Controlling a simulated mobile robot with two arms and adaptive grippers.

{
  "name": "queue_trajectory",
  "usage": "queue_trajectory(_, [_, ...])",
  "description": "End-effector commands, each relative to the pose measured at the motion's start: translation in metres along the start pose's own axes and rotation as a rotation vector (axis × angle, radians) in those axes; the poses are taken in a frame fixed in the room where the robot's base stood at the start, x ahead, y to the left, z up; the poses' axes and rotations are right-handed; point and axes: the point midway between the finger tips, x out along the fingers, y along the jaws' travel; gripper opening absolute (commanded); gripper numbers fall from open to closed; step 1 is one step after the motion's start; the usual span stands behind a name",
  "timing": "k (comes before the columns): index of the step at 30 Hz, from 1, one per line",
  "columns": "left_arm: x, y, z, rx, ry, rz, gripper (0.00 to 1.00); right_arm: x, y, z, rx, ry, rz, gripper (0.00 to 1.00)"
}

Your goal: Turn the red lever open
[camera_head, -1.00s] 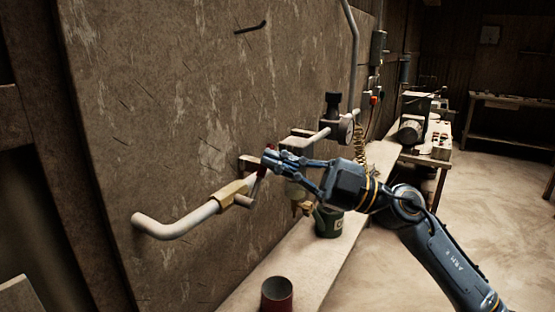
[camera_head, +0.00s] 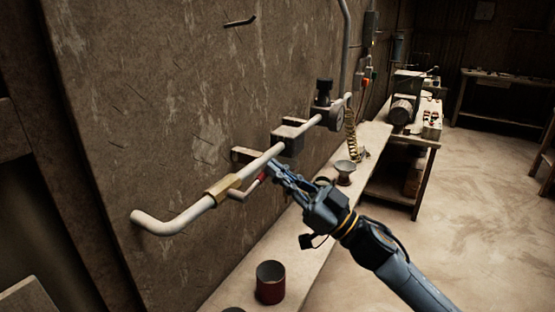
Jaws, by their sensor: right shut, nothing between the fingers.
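The red lever (camera_head: 261,177) sits beside the brass valve body (camera_head: 222,186) on the pale wall pipe (camera_head: 180,222). Its red grip shows just left of my right gripper's fingertips, and its thin pale arm runs back toward the valve. My right gripper (camera_head: 275,172) is shut and empty, its tips at or very near the end of the red grip. I cannot tell whether they touch it. Part of the grip's far end may be hidden behind the fingers. My left gripper is not in view.
Below is a narrow bench (camera_head: 240,268) with a dark red can (camera_head: 270,284) and a funnel-topped container (camera_head: 344,172). A workbench with machines (camera_head: 405,110) stands behind. The floor at right is clear.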

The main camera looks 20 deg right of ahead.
Motion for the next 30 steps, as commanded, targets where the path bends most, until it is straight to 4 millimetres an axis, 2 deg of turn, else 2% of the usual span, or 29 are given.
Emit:
queue_trajectory(10, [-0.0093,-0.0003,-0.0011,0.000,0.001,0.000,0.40,-0.0051,0.0004,0.0089,0.116,-0.001,0.069,0.00])
queue_trajectory(30, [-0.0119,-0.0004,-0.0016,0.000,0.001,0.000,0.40,-0.0049,0.0008,0.0087,0.133,0.000,0.078,0.00])
